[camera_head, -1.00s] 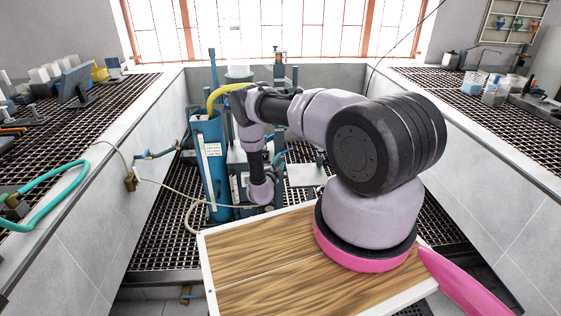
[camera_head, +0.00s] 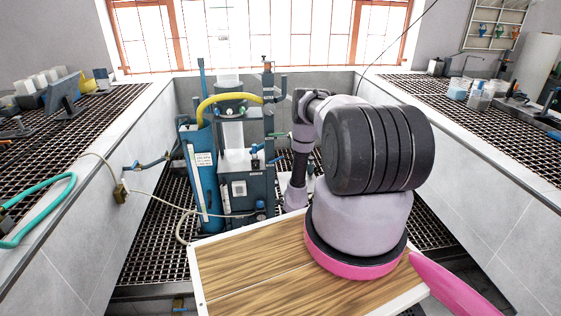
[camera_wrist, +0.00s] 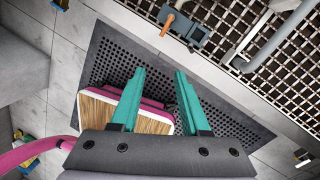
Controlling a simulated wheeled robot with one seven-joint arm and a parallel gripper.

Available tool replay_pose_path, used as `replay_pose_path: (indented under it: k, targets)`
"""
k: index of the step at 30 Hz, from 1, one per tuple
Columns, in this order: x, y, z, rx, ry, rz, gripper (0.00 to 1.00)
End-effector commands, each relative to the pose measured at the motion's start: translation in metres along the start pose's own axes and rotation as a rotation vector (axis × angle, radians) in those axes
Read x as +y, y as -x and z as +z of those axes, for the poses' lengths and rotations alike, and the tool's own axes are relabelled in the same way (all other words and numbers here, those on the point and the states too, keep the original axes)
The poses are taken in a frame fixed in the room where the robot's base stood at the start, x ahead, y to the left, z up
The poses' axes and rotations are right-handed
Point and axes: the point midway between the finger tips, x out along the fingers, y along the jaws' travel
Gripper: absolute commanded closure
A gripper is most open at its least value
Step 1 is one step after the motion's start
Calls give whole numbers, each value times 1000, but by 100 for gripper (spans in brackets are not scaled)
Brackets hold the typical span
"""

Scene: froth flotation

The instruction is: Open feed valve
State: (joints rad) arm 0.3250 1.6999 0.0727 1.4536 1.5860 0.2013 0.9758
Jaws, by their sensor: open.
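No label marks the feed valve, so I cannot tell which fitting it is. The flotation unit (camera_head: 240,195) stands at the back centre in the head view, with a blue-handled fitting (camera_head: 257,149) on its front and a yellow hose (camera_head: 222,99) over its top. The wrist view shows an orange handle (camera_wrist: 167,25) on a dark blue-grey fitting (camera_wrist: 187,27) near the grating, beyond the fingers. My gripper (camera_wrist: 160,73) has two green fingers, apart and empty, pointing toward a dark perforated mat. The head view hides it behind my arm.
Grated benches with pale tiled sides run along the left (camera_head: 95,118) and right (camera_head: 480,110). A green hose (camera_head: 45,222) loops at left. The perforated mat (camera_wrist: 215,105) lies on a tiled floor.

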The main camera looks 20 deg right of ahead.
Motion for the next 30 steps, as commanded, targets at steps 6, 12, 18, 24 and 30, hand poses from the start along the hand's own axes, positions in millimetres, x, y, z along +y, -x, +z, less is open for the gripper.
replay_pose_path:
  k: [6,12,18,24,30]
  targets:
    - [26,44,68,-392,-266,369,54]
    - [-12,129,132,-847,-494,582,54]
    - [-71,205,151,-1207,-657,654,54]
    - [-95,231,154,-1335,-713,665,54]
    - [-93,229,179,-1338,-710,667,54]
